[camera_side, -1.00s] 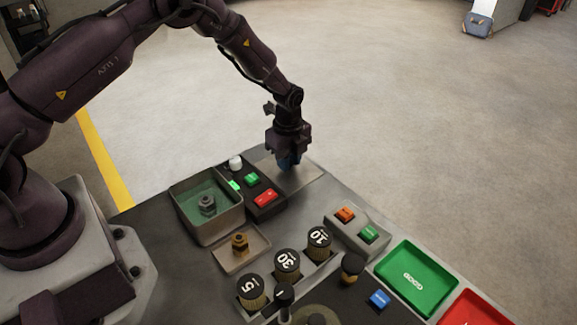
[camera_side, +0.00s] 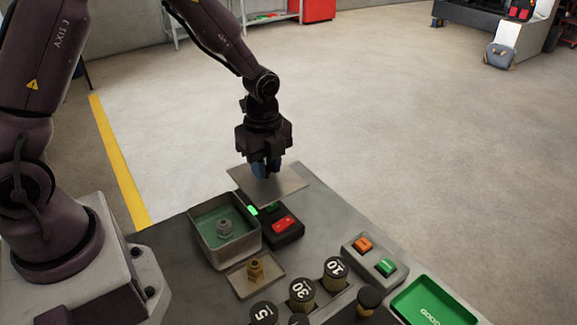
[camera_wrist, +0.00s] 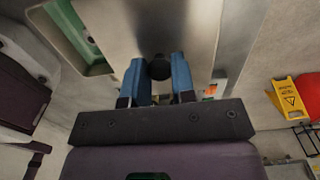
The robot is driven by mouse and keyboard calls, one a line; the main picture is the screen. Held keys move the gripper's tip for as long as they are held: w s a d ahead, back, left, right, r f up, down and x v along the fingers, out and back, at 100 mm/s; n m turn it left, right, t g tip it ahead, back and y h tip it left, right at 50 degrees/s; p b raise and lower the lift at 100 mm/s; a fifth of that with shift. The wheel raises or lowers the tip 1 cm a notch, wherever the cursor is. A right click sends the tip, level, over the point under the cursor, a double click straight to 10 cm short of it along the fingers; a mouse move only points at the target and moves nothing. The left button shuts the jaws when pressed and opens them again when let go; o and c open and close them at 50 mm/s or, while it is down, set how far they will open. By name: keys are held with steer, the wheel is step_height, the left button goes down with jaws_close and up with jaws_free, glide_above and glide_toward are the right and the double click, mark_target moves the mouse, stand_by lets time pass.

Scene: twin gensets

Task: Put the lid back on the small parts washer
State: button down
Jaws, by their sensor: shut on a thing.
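The lid is a flat grey metal plate (camera_side: 287,186), held roughly level above the bench. My gripper (camera_side: 266,171) is shut on the lid's dark knob; in the wrist view the blue fingertips (camera_wrist: 160,75) close on the round black knob (camera_wrist: 160,67). The small parts washer (camera_side: 238,251) is an open grey tank with green liquid, left of the lid and nearer the side camera. A grey hex fitting (camera_side: 225,230) stands inside it. The lid hangs beyond the tank, not over it, and hides part of the control box.
A dark control box (camera_side: 288,236) with a red switch and green lights adjoins the tank's right side. A brass fitting (camera_side: 256,270) stands on a small tray in front. Several numbered knobs, a button box (camera_side: 370,273) and a green GOOD tray (camera_side: 430,307) lie right and forward.

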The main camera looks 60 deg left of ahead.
steer(key=shift+s+r, duration=0.3)
steer(key=shift+s, duration=0.2)
steer(key=shift+s+r, duration=0.3)
steer(key=shift+s, duration=0.2)
steer(key=s, duration=0.1)
steer(key=s+r, duration=0.1)
steer(key=s, duration=0.1)
steer(key=shift+a+r, duration=0.2)
steer(key=shift+r, duration=0.05)
steer(key=shift+s+d+f, duration=0.1)
steer(key=shift+s+f, duration=1.3)
steer(key=shift+f, duration=0.3)
steer(key=shift+s+d+f, duration=0.1)
steer(key=shift+s+f, duration=1.25)
steer(key=shift+f, duration=0.3)
steer(key=shift+f, duration=0.25)
steer(key=shift+c, duration=1.9)
jaws_free()
